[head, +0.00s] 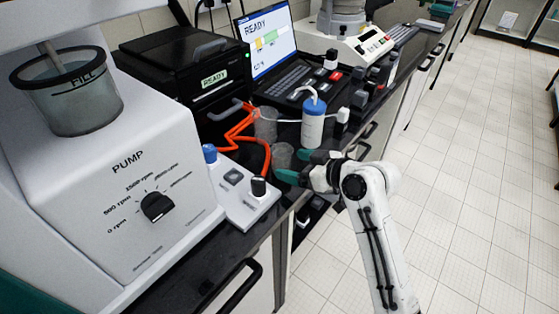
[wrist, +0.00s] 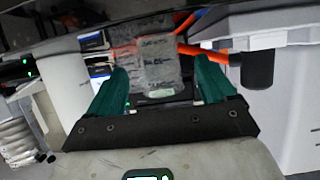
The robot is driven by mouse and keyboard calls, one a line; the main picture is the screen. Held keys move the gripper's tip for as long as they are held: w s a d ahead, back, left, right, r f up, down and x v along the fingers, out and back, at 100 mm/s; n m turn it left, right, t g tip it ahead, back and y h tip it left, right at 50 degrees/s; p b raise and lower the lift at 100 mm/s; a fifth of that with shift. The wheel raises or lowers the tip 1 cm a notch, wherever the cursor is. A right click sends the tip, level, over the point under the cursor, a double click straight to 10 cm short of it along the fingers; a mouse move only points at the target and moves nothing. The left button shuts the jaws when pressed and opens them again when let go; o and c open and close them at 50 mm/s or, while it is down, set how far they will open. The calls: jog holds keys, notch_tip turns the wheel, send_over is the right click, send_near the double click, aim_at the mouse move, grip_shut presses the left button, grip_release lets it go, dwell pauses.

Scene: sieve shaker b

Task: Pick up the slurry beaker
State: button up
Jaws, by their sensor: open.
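A small grey, see-through beaker (head: 282,155) stands on the dark bench just ahead of my gripper in the head view. A second similar beaker (head: 265,122) stands behind it. Neither label is readable, so I cannot tell for sure which is the slurry beaker. My gripper (head: 302,166) has teal fingers, reaches in from the right, and is open. In the wrist view the nearer beaker (wrist: 162,72) shows between the spread fingers, with a gap on each side. The other beaker (wrist: 124,58) is partly hidden behind it.
A white bottle with a blue cap (head: 314,122) stands close right of the beakers. Orange tubing (head: 242,128) runs behind and left of them to a white control box (head: 238,190). The pump (head: 140,190) fills the left. Open floor (head: 470,180) lies to the right.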

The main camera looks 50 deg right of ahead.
aim_at(289, 162)
jog(key=shift+p+x, duration=0.55)
jog(key=shift+x, duration=2.2)
jog(key=shift+r, duration=0.2)
jog(key=c, duration=1.1)
